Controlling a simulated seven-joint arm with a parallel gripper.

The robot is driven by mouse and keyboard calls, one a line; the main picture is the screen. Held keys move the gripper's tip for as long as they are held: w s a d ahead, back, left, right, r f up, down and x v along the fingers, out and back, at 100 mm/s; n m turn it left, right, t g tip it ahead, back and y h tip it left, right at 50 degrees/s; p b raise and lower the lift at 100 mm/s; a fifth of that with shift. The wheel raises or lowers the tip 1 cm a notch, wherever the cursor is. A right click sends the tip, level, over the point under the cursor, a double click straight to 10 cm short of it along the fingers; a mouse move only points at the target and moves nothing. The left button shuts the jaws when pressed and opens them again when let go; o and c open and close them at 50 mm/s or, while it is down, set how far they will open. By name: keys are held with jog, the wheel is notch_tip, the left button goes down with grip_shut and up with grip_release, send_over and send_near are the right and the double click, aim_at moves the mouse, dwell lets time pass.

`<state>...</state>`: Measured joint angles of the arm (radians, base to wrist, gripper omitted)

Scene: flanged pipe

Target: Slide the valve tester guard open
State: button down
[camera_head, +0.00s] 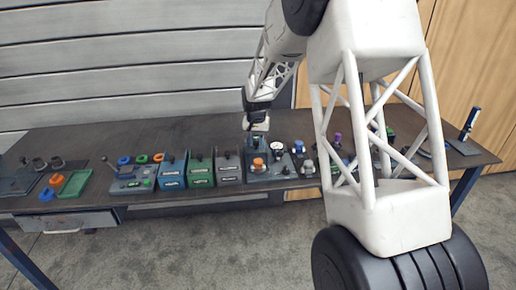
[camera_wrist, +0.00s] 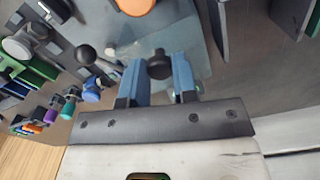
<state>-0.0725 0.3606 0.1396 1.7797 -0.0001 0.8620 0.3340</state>
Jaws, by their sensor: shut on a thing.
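The valve tester (camera_head: 262,172) is a grey-blue unit with an orange knob (camera_head: 258,163), standing near the front edge of the bench. In the wrist view the orange knob (camera_wrist: 135,5) shows at the top edge. A pale see-through panel (camera_wrist: 128,47), which looks like the guard, lies below it. A black round-topped handle (camera_wrist: 159,65) stands at this panel. My gripper (camera_wrist: 160,75) has its blue fingers on either side of the black handle and is shut on it. In the head view my gripper (camera_head: 256,138) is just behind the orange knob, and its fingertips are too small to make out.
Blue, green and grey boxes (camera_head: 200,171) stand to the left of the tester. A lever panel (camera_head: 130,178) and a green tray (camera_head: 75,184) are farther left. Small gauges and fittings (camera_head: 303,158) crowd its right side. The back of the bench (camera_head: 120,140) is clear.

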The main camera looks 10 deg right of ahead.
jog(key=shift+w, duration=0.75)
jog(key=c, duration=0.9)
grip_release()
notch_tip(320, 180, up, 8)
jog(key=shift+r, duration=1.5)
